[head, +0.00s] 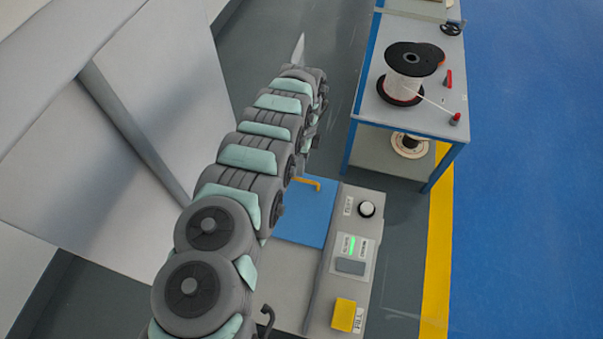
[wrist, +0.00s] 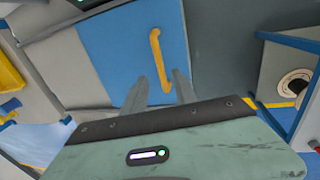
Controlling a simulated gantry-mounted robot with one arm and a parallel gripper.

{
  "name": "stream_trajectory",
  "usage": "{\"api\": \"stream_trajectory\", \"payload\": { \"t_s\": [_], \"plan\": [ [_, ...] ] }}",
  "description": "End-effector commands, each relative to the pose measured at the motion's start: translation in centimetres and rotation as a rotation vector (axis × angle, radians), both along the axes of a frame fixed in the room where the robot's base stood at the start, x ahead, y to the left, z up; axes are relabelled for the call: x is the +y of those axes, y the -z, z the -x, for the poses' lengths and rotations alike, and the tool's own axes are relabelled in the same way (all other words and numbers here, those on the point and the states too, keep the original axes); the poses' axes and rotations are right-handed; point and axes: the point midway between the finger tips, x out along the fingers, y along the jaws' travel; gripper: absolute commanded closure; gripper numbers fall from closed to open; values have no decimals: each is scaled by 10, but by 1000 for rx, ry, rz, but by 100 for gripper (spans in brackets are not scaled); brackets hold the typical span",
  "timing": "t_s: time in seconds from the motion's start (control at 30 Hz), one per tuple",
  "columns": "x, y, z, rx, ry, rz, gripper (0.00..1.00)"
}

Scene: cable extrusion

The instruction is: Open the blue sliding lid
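The blue sliding lid (head: 310,211) lies flat on the grey machine, partly hidden behind my arm in the head view. It also shows in the wrist view (wrist: 120,55). Its yellow-orange bar handle (wrist: 155,50) stands out against the blue, and one end of the handle (head: 307,183) shows beside my arm in the head view. In the wrist view my gripper (wrist: 159,80) is open, with two grey fingers apart. The near end of the handle appears between the fingertips; I cannot tell whether they touch it. The head view does not show the fingers clearly.
A control panel with a knob (head: 366,208), a green light and a yellow button (head: 344,314) adjoins the lid. A blue-framed workbench (head: 371,112) with a cable spool (head: 410,62) stands at the right. Grey floor lies between bench and machine.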

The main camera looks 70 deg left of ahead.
Motion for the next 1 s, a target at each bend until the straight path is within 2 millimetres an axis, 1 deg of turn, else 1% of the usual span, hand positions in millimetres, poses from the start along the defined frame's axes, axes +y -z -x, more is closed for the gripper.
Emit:
{"api": "stream_trajectory", "payload": {
  "t_s": [0.03, 0.1, 0.3, 0.4, 0.57, 0.83, 1.0],
  "plan": [
    [-3, 10, 1, 0, 0, 3, 66],
    [-4, 20, 1, -3, -2, 1, 66],
    [-8, 44, 5, -1, -1, 2, 66],
    [-8, 50, 5, -2, -2, -1, 66],
    [-8, 55, 6, 0, -2, -1, 66],
    [-8, 55, 7, -1, -1, -2, 67],
    [-8, 55, 7, -1, -1, -2, 81]
  ]
}}
